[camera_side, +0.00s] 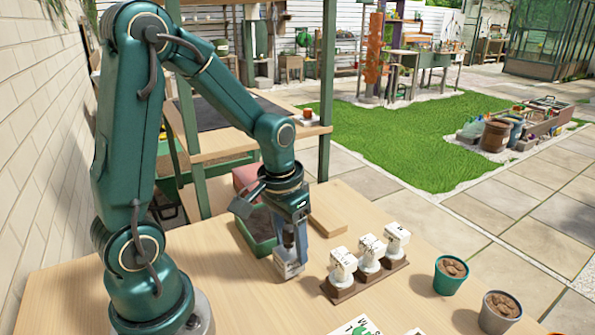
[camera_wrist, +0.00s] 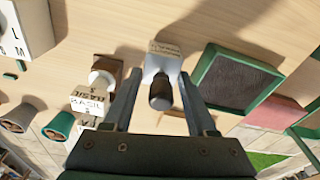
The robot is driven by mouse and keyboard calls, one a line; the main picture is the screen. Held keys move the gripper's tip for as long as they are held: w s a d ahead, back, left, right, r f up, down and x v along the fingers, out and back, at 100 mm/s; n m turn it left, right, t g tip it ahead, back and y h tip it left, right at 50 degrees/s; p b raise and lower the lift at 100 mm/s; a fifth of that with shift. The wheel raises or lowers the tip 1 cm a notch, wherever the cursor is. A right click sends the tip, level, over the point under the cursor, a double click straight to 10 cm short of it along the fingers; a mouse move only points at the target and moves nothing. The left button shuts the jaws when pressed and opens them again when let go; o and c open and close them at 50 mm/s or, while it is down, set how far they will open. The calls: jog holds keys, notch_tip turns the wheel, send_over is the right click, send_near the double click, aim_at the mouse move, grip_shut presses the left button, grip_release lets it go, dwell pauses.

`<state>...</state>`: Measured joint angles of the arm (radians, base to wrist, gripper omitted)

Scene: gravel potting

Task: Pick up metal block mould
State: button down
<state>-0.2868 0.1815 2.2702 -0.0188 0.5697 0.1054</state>
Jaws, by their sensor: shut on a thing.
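The metal block mould (camera_side: 288,267) is a small pale block with dark marks on its side, under my gripper in the side view. In the wrist view the block (camera_wrist: 161,62) shows a dark round knob (camera_wrist: 160,94) standing toward me. My gripper (camera_side: 290,243) points down with its fingers on either side of the knob, shut on the mould. In the wrist view the fingers (camera_wrist: 160,88) flank the knob. The block is at or just above the table top; I cannot tell if it touches.
A brown rack (camera_side: 341,294) holds three white labelled blocks to the right. A green-edged tray (camera_side: 244,237) with dark filling lies behind the mould. A wooden board (camera_side: 327,222) lies near it. A teal pot (camera_side: 450,276) and grey pot (camera_side: 499,312) stand at the right.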

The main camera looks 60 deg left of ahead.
jog(key=r, duration=0.3)
jog(key=shift+s+a+r, duration=0.15)
jog(key=shift+s+a, duration=0.1)
jog(key=shift+a, duration=0.15)
jog(key=s+a+r, duration=0.6)
jog(key=a, duration=0.2)
jog(key=shift+s+a+r, duration=0.15)
jog(key=shift+s+a, duration=0.1)
jog(key=c, duration=1.1)
grip_release()
jog(key=c, duration=0.4)
jog(key=shift+o, duration=0.2)
jog(key=shift+w+a+f, duration=0.55)
jog(key=shift+w+f, duration=0.65)
jog(key=shift+w, duration=0.15)
jog(key=shift+w+a+f, duration=0.5)
jog(key=shift+w+f, duration=0.7)
jog(key=shift+w, duration=0.1)
jog(key=shift+w+a+f, duration=0.55)
jog(key=shift+w+f, duration=0.65)
jog(key=shift+w, duration=0.15)
